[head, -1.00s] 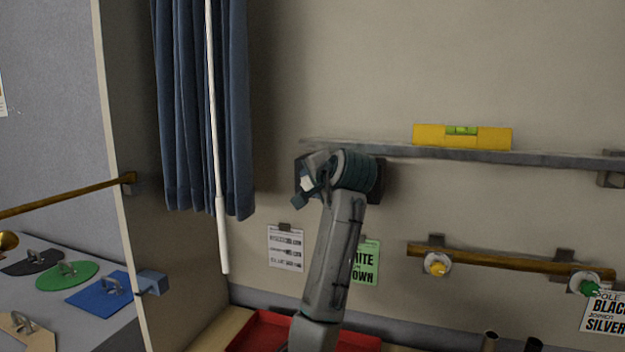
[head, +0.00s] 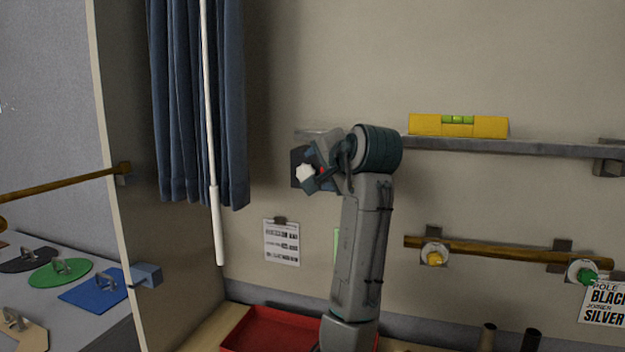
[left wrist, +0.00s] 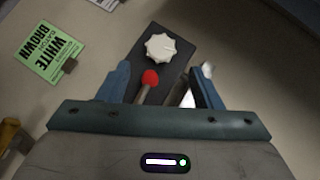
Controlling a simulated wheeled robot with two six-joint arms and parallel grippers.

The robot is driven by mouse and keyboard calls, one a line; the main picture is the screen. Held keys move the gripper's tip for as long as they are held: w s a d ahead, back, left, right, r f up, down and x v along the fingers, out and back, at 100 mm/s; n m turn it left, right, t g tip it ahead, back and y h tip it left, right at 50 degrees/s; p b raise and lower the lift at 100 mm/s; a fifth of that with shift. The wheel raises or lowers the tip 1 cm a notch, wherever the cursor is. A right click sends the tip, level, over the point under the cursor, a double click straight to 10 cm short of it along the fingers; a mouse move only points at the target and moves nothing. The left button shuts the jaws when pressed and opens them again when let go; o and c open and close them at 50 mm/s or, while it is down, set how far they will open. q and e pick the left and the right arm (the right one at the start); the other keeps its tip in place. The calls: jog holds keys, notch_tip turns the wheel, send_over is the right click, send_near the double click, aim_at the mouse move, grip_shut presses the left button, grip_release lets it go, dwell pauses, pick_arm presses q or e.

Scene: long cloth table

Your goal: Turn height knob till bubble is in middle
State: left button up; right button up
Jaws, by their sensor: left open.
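The white ridged height knob (head: 305,172) sits on a dark plate at the left end of the wall shelf (head: 540,149). It also shows in the left wrist view (left wrist: 160,47), on its dark plate (left wrist: 178,72). My left gripper (head: 320,172) is open and empty just right of the knob in the head view. In the left wrist view the knob lies beyond the spread fingertips (left wrist: 165,74), apart from them. A yellow spirit level (head: 425,124) with a green vial (head: 458,119) stands on the shelf; the bubble's exact place is too small to tell. My right gripper is not in view.
A red-tipped lever (left wrist: 150,77) stands near the knob, between my fingers. A brown rail (head: 500,252) with yellow and green knobs is below the shelf. A blue curtain (head: 195,110) and white rod (head: 214,200) hang left. A red tray (head: 265,330) lies below.

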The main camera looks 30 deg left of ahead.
pick_arm(q)
jog(key=v, duration=0.3)
jog(key=shift+s+b, duration=0.1)
jog(key=shift+b, duration=0.2)
dwell(1.1)
